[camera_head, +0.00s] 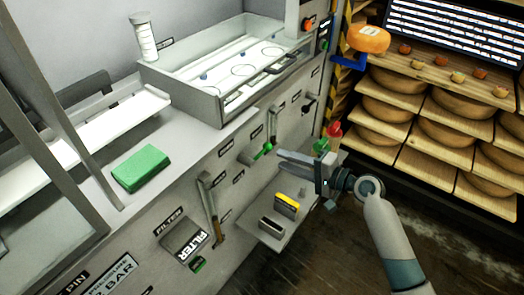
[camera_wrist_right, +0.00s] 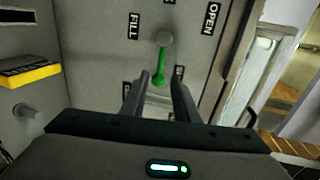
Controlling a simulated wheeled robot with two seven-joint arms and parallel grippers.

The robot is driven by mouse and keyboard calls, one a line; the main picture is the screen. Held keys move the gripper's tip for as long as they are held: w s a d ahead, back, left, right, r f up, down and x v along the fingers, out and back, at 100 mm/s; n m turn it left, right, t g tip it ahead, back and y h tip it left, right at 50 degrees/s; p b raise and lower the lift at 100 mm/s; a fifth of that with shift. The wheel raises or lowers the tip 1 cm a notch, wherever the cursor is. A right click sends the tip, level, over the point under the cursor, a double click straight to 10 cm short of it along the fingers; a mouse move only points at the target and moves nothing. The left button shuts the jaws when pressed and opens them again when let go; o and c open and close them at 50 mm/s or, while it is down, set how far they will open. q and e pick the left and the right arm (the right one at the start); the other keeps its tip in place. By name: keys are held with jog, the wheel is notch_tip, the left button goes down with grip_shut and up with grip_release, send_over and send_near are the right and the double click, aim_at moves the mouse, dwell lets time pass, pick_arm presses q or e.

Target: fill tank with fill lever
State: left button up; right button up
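The fill lever (camera_wrist_right: 162,68) is a green handle on a round grey pivot, hanging down on the grey panel beside a FILL label (camera_wrist_right: 134,26). In the head view a green-ended lever (camera_head: 266,148) shows on the machine front. My right gripper (camera_head: 281,157) is just right of it. In the right wrist view my right gripper (camera_wrist_right: 161,78) is open, with the lever's green end in line with the gap between its fingers; I cannot tell whether they touch. The tank (camera_head: 180,85) is a clear-walled tray on top of the machine. My left gripper is not in view.
A green block (camera_head: 141,168) and a white cylinder (camera_head: 143,38) stand on the machine. A low shelf (camera_head: 270,236) holds a yellow-topped block (camera_head: 287,204) below my right gripper. A rack of cheese wheels (camera_head: 450,107) stands at the right. Floor is clear at the bottom.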

aim_at(262, 151)
jog(key=x, duration=0.9)
jog(key=shift+w+a+p, duration=0.1)
jog(key=shift+a+p, duration=0.05)
jog(key=shift+p, duration=0.15)
jog(key=shift+f, duration=0.1)
grip_shut()
